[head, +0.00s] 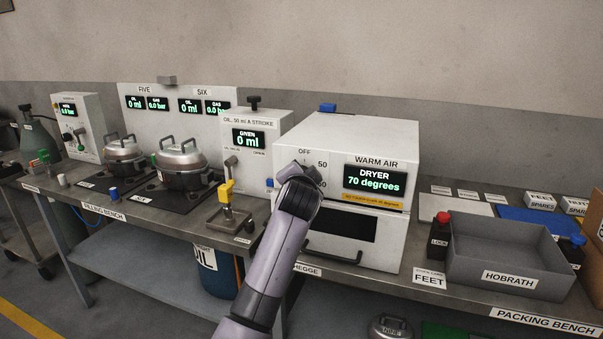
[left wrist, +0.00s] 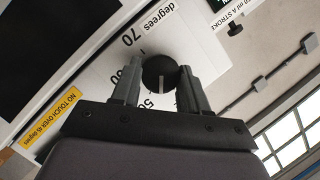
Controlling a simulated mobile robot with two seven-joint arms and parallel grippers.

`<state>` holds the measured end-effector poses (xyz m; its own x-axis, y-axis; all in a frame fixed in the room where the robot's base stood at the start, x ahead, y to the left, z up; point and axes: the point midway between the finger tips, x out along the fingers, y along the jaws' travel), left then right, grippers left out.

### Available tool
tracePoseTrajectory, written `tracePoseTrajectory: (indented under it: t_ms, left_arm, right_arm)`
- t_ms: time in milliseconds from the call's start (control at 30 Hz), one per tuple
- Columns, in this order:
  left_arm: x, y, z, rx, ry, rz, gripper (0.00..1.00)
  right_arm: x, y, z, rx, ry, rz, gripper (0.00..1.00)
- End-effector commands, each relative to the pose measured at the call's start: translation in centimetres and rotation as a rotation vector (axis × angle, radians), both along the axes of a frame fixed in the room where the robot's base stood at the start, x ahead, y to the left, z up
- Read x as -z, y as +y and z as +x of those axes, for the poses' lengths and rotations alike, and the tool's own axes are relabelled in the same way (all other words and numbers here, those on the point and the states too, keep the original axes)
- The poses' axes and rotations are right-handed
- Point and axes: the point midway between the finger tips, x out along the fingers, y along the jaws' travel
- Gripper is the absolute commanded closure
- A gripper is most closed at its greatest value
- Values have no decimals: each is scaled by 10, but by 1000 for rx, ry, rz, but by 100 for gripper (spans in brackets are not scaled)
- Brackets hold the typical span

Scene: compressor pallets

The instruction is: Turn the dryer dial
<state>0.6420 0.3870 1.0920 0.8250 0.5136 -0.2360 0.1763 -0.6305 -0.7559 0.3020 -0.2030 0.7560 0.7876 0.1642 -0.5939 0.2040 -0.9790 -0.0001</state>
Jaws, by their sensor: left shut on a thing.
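The white dryer (head: 345,135) stands on the bench, and its display (head: 374,180) reads "DRYER 70 degrees". Its round black dial (left wrist: 160,72) with a pale pointer line is between my left gripper's fingers (left wrist: 159,88) in the left wrist view. The gripper is shut on the dial. The numbers 70 and 50 show beside the dial, and another is partly covered by a finger. The pale line points down in that view. In the head view my left gripper (head: 302,173) is at the dryer's front and hides most of the dial. My right gripper is not in view.
A yellow label (left wrist: 52,118) on the dryer says no touch over 45 degrees. An oil pump (head: 255,135) with a yellow-handled stand (head: 228,205) is to the left. A grey tray (head: 500,283) and red-capped bottle (head: 440,232) are to the right.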

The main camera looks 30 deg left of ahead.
Motion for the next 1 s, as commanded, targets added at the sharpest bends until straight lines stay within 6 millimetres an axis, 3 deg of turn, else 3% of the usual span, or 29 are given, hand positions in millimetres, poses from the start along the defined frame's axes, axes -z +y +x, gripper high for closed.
tracePoseTrajectory:
  t_ms: [600,1000]
  left_arm:
    - [-2,3,-1,-1,-125,-523,86]
    - [-2,4,-1,-1,-161,-679,86]
  right_arm:
    - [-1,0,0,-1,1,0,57]
    - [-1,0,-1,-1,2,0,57]
